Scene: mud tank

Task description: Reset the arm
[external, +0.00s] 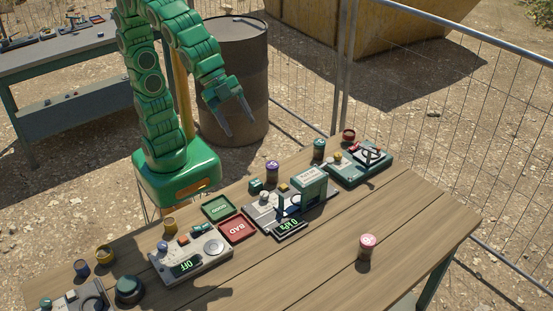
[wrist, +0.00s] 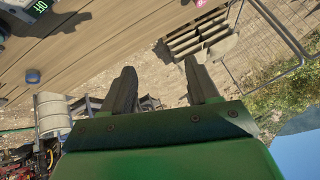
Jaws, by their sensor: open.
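My green arm is raised over the far edge of the wooden table (external: 330,245), bent at the top with its forearm hanging down to the right. My gripper (external: 243,126) points downward in front of the rusty barrel, with its two grey fingers spread and nothing between them. It is above and behind the table devices, touching none. In the wrist view the two dark fingers of my gripper (wrist: 163,83) stand apart with empty space between them.
The table holds a grey device reading OFF (external: 190,257), a green tray (external: 218,207), a red BAD tray (external: 237,228), a central device (external: 308,190), a green device (external: 360,165) and a pink-topped can (external: 366,247). A barrel (external: 235,75) and wire fence (external: 450,130) stand behind.

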